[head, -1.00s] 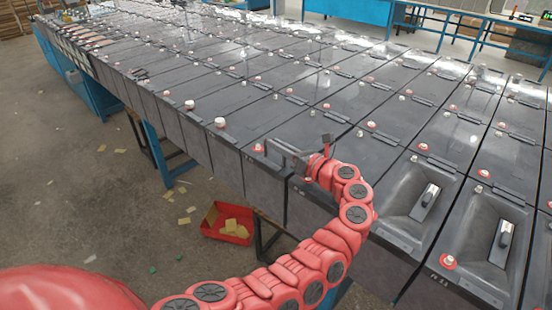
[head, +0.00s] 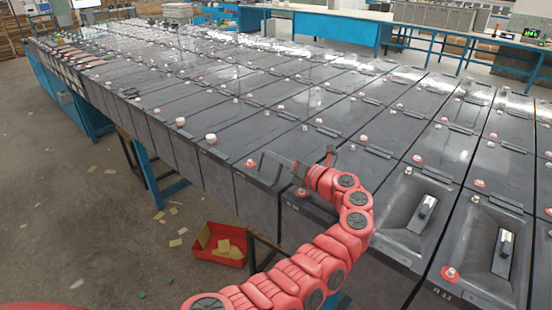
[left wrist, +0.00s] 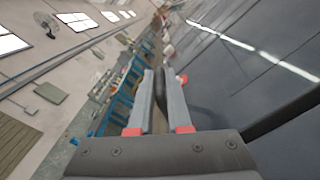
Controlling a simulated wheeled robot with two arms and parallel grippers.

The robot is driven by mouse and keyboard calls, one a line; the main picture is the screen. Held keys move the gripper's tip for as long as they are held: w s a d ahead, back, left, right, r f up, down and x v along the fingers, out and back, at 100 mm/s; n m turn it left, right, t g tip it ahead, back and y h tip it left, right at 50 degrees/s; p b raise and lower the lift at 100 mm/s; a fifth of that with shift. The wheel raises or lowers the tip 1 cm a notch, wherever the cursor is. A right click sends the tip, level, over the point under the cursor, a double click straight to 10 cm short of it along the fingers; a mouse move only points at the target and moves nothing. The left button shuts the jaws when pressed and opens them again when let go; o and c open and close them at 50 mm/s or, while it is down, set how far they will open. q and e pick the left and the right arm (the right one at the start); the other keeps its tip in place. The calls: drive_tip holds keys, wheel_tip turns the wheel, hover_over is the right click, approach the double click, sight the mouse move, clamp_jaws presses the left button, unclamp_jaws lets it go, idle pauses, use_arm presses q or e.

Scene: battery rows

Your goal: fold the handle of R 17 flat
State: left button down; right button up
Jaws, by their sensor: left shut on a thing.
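Dark grey batteries stand in long rows. My left gripper (head: 284,165) reaches from the lower middle to the near edge of the front row. It is shut on a dark handle, which my fingers partly hide and which blends with the grey lid in the head view. In the left wrist view the two grey fingers (left wrist: 161,100) lie close together with a narrow dark piece of the handle (left wrist: 160,118) between them. The handle's angle is hard to judge. The battery labels are too small to read, so I cannot confirm R 17. My right gripper is not in view.
Two batteries at the right have recessed lids with pale-topped handles (head: 426,207) (head: 503,245). Red and white terminal caps (head: 211,139) stick up along the rows. A red bin (head: 219,246) stands on the floor, with scraps around it. Blue benches (head: 335,32) stand behind.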

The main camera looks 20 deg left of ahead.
use_arm(q)
drive_tip(key=c, duration=0.9)
unclamp_jaws()
drive_tip(key=shift+d, duration=0.1)
drive_tip(key=b+v, duration=0.3)
drive_tip(key=v, duration=1.4)
drive_tip(key=shift+s+d+b, duration=0.1)
drive_tip(key=shift+b, duration=0.25)
drive_tip(key=shift+r, duration=0.1)
